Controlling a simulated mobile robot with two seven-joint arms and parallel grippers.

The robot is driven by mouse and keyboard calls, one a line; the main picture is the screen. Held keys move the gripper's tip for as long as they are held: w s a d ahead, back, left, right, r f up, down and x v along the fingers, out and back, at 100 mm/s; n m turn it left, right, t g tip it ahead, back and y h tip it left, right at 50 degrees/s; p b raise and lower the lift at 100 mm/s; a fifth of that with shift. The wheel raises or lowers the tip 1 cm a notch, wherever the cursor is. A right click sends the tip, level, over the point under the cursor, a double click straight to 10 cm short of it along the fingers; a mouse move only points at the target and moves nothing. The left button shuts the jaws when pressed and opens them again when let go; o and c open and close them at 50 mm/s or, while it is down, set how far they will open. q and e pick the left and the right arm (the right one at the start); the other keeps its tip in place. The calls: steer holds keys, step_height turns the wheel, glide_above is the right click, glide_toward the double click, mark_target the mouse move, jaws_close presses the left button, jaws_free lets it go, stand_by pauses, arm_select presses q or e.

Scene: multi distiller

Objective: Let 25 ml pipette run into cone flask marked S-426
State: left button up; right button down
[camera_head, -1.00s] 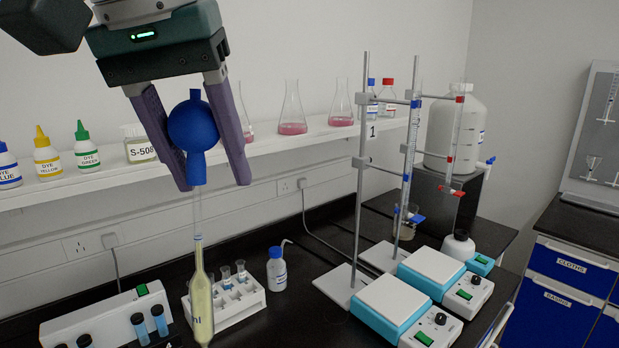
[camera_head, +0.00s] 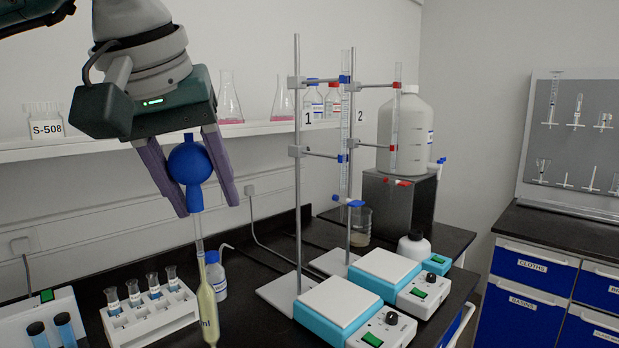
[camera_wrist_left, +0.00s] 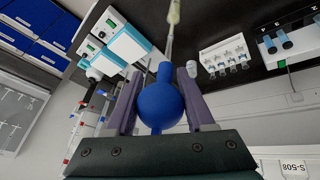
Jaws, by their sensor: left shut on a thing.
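My left gripper (camera_head: 206,206) is shut on the blue bulb (camera_head: 189,163) of the pipette. The glass pipette (camera_head: 207,300) hangs almost upright below the bulb, with pale yellow liquid in its wide part; its tip is out of the head view. The left wrist view shows the bulb (camera_wrist_left: 160,105) between the fingers and the pipette (camera_wrist_left: 174,12) pointing away. Two cone flasks with pink liquid, a left one (camera_head: 230,105) and a right one (camera_head: 283,105), stand on the shelf behind; I read no marking on them. No S-426 mark is readable. My right gripper is not in view.
A tube rack (camera_head: 150,318) and a wash bottle (camera_head: 216,277) stand near the pipette. Burette stands (camera_head: 298,180), stirrers (camera_head: 338,308) and a large white bottle (camera_head: 405,130) on a dark box are right. S-508 glassware (camera_head: 46,128) is on the shelf. Dark bench shows between.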

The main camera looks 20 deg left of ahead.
arm_select(q)
steer(key=shift+f+b, duration=0.35)
steer(key=shift+f, duration=0.5)
steer(key=shift+o, duration=0.7)
jaws_close()
stand_by(1.7)
steer(key=shift+o, duration=0.4)
jaws_free()
steer(key=shift+c, duration=1.1)
